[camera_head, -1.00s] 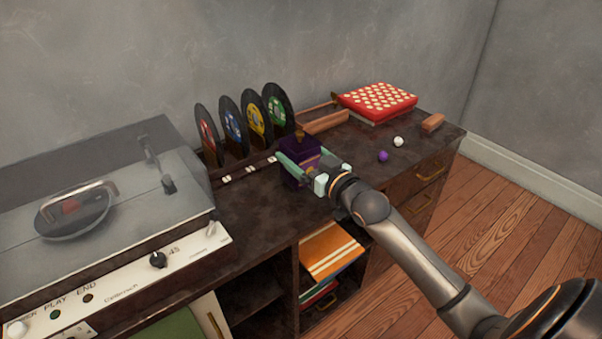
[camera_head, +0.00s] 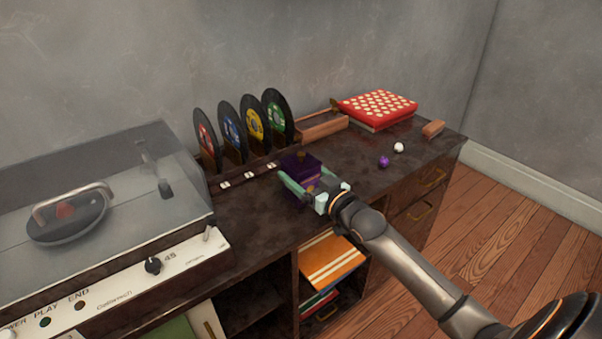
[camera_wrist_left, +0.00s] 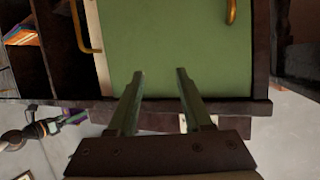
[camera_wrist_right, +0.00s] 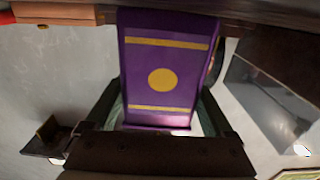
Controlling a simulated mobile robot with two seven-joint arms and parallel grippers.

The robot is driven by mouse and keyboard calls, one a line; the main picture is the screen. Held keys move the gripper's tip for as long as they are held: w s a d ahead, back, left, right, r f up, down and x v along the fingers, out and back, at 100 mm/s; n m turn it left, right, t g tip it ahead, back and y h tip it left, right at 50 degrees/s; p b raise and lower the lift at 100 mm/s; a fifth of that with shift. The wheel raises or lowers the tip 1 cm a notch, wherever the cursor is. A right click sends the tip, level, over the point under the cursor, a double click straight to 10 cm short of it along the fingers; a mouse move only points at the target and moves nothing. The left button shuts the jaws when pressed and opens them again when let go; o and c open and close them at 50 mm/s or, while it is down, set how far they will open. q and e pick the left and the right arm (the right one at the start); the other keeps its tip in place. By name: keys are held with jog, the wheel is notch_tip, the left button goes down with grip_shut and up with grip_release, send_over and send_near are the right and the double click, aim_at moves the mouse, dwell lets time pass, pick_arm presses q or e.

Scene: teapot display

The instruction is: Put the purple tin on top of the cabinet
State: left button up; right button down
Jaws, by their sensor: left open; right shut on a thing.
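The purple tin (camera_head: 301,165) is a dark purple box with gold marks, at the middle of the cabinet top (camera_head: 262,214) in the head view. My right gripper (camera_head: 303,186) is shut on it, one finger on each side. In the right wrist view the tin (camera_wrist_right: 165,70) fills the space between the fingers, showing a gold disc and two gold bands. Whether its base touches the cabinet top I cannot tell. My left gripper (camera_wrist_left: 158,100) is open and empty in the left wrist view, before a green cabinet door (camera_wrist_left: 170,45); it is out of the head view.
A record player (camera_head: 100,220) stands at the left. Several records (camera_head: 255,118) stand upright in a rack behind the tin. A red dotted box (camera_head: 378,103), a purple ball (camera_head: 384,161), a white ball (camera_head: 398,147) and a wooden block (camera_head: 433,129) lie at the right.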

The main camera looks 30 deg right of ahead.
aim_at(310, 180)
pick_arm(q)
jog(key=shift+r, duration=0.15)
pick_arm(e)
grip_release()
jog(key=shift+f, duration=0.15)
jog(key=shift+s, duration=0.1)
jog(key=shift+s, duration=0.35)
jog(key=s, duration=0.2)
jog(key=shift+s+d+r+p, duration=0.1)
jog(key=shift+s+r+p, duration=0.1)
jog(key=shift+s+p, duration=0.15)
pick_arm(q)
jog(key=s+f+n+g+p, duration=0.1)
jog(key=s+f+g, duration=0.3)
jog(key=s+f, duration=0.2)
jog(key=shift+d+f+y, duration=0.2)
jog(key=shift+f+y, duration=0.1)
jog(key=shift+f, duration=0.9)
pick_arm(e)
jog(key=s, duration=0.8)
jog(key=shift+s+d, duration=0.2)
jog(key=shift+d, duration=0.15)
pick_arm(q)
jog(key=shift+w, duration=0.1)
pick_arm(e)
jog(key=shift+f, duration=0.1)
